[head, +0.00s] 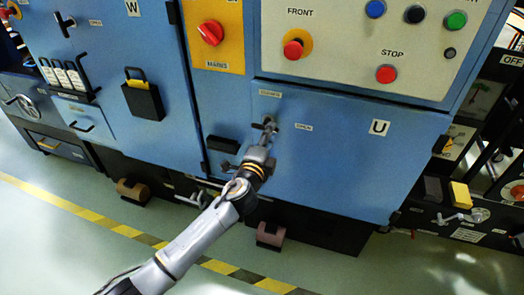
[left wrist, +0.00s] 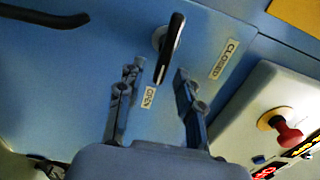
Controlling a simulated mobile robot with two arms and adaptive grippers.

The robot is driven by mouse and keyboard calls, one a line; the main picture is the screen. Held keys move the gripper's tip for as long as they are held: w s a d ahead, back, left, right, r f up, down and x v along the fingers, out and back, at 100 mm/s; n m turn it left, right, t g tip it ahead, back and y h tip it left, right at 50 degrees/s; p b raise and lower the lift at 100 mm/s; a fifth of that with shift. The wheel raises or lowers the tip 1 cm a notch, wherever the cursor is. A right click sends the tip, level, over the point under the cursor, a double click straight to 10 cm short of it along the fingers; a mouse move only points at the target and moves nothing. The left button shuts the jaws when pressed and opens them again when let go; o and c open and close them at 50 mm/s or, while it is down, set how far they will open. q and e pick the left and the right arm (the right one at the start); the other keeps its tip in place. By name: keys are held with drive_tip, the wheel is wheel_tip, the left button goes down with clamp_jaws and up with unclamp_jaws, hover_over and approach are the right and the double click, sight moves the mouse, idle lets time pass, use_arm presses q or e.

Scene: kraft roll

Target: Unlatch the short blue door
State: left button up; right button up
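The short blue door (head: 335,165), marked U, fills the lower middle of the cabinet in the head view and looks shut. Its black latch handle (left wrist: 172,45) shows in the left wrist view, its lower end near the OPEN label (left wrist: 149,98). The CLOSED label (left wrist: 224,60) is to its right. My left gripper (head: 265,130) is at the latch in the head view and partly hides it. In the left wrist view its two fingers (left wrist: 157,78) are apart, with the handle between and beyond them; I cannot tell whether they touch it. My right gripper is not in view.
Above the door is a panel with a red FRONT button (head: 293,50) and a red STOP button (head: 386,74). A yellow panel with a red knob (head: 210,33) is at upper left. A black pull (head: 222,144) lies left of the latch.

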use_arm(q)
drive_tip(key=v, duration=0.9)
